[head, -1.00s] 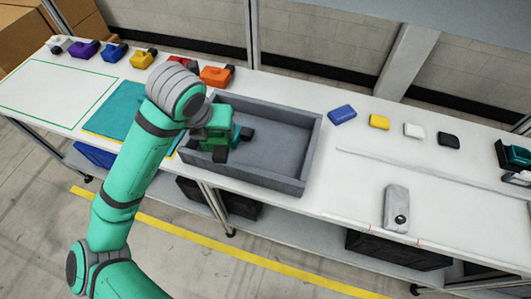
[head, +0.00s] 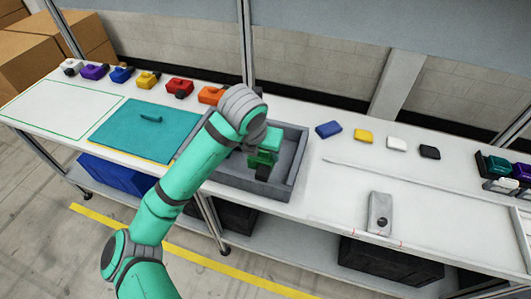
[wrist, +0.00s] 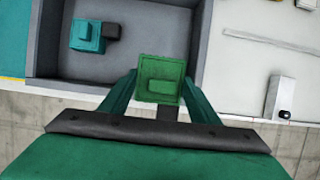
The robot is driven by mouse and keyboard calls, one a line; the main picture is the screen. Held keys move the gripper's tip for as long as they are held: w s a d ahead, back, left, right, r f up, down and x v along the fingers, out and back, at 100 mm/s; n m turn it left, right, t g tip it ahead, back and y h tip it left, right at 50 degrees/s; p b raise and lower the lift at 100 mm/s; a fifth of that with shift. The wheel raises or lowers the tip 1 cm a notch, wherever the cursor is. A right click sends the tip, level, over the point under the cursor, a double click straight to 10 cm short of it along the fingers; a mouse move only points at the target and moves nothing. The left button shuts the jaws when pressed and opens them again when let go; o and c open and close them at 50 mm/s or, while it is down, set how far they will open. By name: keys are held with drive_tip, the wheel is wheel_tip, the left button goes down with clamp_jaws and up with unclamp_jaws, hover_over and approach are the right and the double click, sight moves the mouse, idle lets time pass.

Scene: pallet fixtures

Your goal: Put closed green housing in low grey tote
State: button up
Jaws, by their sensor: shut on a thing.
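The green housing (wrist: 161,79) is squarish, with a raised rectangle on the face toward the wrist camera. My gripper (head: 264,150) is shut on it, one finger on each side. In the head view the housing is partly hidden by my arm and gripper. The low grey tote (head: 293,165) stands on the bench, and my gripper holds the housing over its right part, near the front wall. I cannot tell how high above the floor it is. A teal housing (wrist: 87,36) with a dark block beside it lies in the tote, left of the held housing.
A teal mat (head: 130,135) with a small bar on it lies left of the tote. Several coloured housings (head: 179,87) line the back edge. Blue, yellow, white and black (head: 429,152) pieces lie to the right, with a grey fixture (head: 380,213) in front.

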drive_tip(key=w, duration=0.1)
drive_tip(key=w+f, duration=0.1)
drive_tip(key=w, duration=0.1)
drive_tip(key=shift+w+d+f, duration=0.25)
drive_tip(key=shift+w+f, duration=0.05)
drive_tip(key=shift+w, duration=0.1)
drive_tip(key=w+f, duration=0.1)
drive_tip(key=f, duration=0.1)
drive_tip(key=w+f, duration=0.2)
drive_tip(key=w+d+f, duration=0.1)
drive_tip(key=w+f, duration=0.1)
drive_tip(key=shift+w+f, duration=0.15)
drive_tip(key=shift+f, duration=1.45)
drive_tip(key=o, duration=1.2)
drive_tip(key=shift+f, duration=0.15)
drive_tip(key=v, duration=1.2)
